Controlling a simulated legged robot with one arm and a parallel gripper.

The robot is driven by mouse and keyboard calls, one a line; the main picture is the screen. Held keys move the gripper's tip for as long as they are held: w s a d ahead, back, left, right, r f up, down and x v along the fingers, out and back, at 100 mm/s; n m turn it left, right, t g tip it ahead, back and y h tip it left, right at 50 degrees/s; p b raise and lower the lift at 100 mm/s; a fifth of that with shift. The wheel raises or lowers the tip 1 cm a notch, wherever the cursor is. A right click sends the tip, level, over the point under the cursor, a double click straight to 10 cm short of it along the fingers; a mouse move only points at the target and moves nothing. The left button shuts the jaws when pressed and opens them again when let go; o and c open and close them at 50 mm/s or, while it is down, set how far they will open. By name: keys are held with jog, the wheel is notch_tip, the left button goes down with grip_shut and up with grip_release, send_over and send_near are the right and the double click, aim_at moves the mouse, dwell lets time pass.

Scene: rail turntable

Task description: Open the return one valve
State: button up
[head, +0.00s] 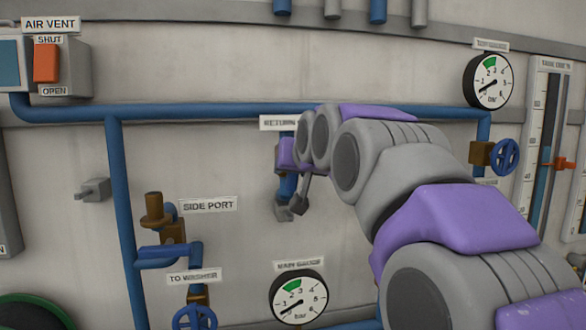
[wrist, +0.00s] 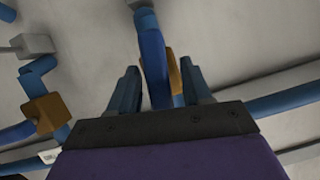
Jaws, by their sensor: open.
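A label that seems to begin with "RETURN" (head: 279,123) is on the wall, partly hidden by my arm. Below it, a blue pipe or handle (head: 288,186) shows in part beside my gripper. In the wrist view, my gripper (wrist: 160,88) is open, with one finger on each side of a blue bar-like part (wrist: 153,62). A brass body (wrist: 175,74) shows just behind that part, near the right finger. I cannot tell whether the fingers touch the blue part. My arm hides most of this valve in the head view.
A long blue pipe (head: 220,111) runs along the wall. At left are the air vent switch (head: 46,63) and the brass side port fitting (head: 155,212). A gauge (head: 298,297) is below my arm; a blue handwheel (head: 506,156) is at right.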

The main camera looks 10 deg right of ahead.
jog(key=shift+s, duration=0.1)
jog(key=b+v, duration=0.1)
jog(key=v, duration=1.6)
jog(key=s+a+f+n+g+b, duration=0.15)
jog(key=f+g+b, duration=0.25)
jog(key=f, duration=1.3)
jog(key=s+f+m+g+b, duration=0.1)
jog(key=s+f+g+b, duration=0.2)
jog(key=f, duration=1.4)
jog(key=s+f+g+b, duration=0.3)
jog(key=s+f, duration=0.8)
jog(key=f, duration=0.4)
jog(key=s+f+g+h+b, duration=0.1)
jog(key=s+f+g+b, duration=0.3)
jog(key=s+f, duration=0.7)
notch_tip(320, 180, down, 5)
jog(key=shift+s+d+r+n+g, duration=0.15)
jog(key=shift+s+d+n+g, duration=0.1)
jog(key=shift+n+g, duration=0.35)
